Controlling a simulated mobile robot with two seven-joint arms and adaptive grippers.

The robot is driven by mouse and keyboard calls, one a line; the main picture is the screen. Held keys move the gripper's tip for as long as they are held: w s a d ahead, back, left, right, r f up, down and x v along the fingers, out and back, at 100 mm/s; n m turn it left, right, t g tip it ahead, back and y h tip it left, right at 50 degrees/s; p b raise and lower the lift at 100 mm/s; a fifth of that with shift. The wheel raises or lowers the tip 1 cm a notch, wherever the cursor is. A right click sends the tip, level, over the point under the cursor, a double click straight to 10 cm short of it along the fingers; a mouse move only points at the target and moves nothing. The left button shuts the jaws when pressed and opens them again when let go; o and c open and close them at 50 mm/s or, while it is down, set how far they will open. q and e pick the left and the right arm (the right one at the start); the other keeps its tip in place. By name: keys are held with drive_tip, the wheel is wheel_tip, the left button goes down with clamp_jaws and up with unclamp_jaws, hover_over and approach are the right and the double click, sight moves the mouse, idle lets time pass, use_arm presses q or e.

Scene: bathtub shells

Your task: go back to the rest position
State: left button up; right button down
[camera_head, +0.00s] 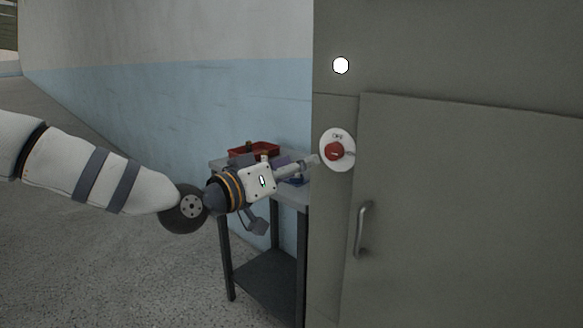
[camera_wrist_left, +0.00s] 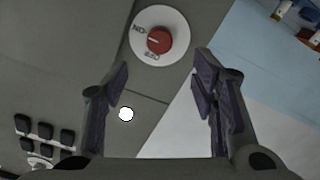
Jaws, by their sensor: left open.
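My left gripper (camera_head: 306,164) comes in from the left and stands in front of the grey cabinet (camera_head: 460,200), just left of a red rotary knob (camera_head: 334,152) on a white round plate. In the left wrist view the gripper (camera_wrist_left: 163,72) is open, with nothing between its dark fingers. The red knob (camera_wrist_left: 159,40) lies ahead, between and beyond the fingertips, apart from them. A round white light (camera_head: 341,65) shines above the knob; it also shows in the left wrist view (camera_wrist_left: 126,114). My right gripper is in neither view.
The cabinet door has a metal handle (camera_head: 362,229). A dark metal table (camera_head: 292,196) with a red tray (camera_head: 254,150) stands behind my left forearm, by the blue and white wall (camera_head: 180,100). The left wrist view shows several black buttons (camera_wrist_left: 45,132). Open floor (camera_head: 120,270) lies left.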

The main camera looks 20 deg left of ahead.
use_arm(q)
drive_tip(key=shift+v, duration=0.75)
drive_tip(key=s+d+f+g+y, duration=0.1)
drive_tip(key=s+d+f+g, duration=0.3)
drive_tip(key=f, duration=0.6)
drive_tip(key=s+f+g+p, duration=0.1)
drive_tip(key=s+f+g, duration=0.1)
drive_tip(key=s+f, duration=0.65)
drive_tip(key=s+d+f+g+y, duration=0.15)
drive_tip(key=s+f+g, duration=0.25)
drive_tip(key=f, duration=0.7)
drive_tip(key=s+a+f+g+y, duration=0.1)
drive_tip(key=s+f+g, duration=0.2)
drive_tip(key=s, duration=0.8)
drive_tip(key=s+a+f+g+y, duration=0.1)
drive_tip(key=s+a+f+g, duration=0.1)
drive_tip(key=s, duration=0.9)
drive_tip(key=s+a+f+g+y+p, duration=0.1)
drive_tip(key=s+f+g, duration=0.3)
drive_tip(key=s, duration=0.7)
drive_tip(key=shift+s+a+f+m+y, duration=0.25)
drive_tip(key=shift+f+m+y, duration=0.1)
drive_tip(key=shift+f, duration=0.5)
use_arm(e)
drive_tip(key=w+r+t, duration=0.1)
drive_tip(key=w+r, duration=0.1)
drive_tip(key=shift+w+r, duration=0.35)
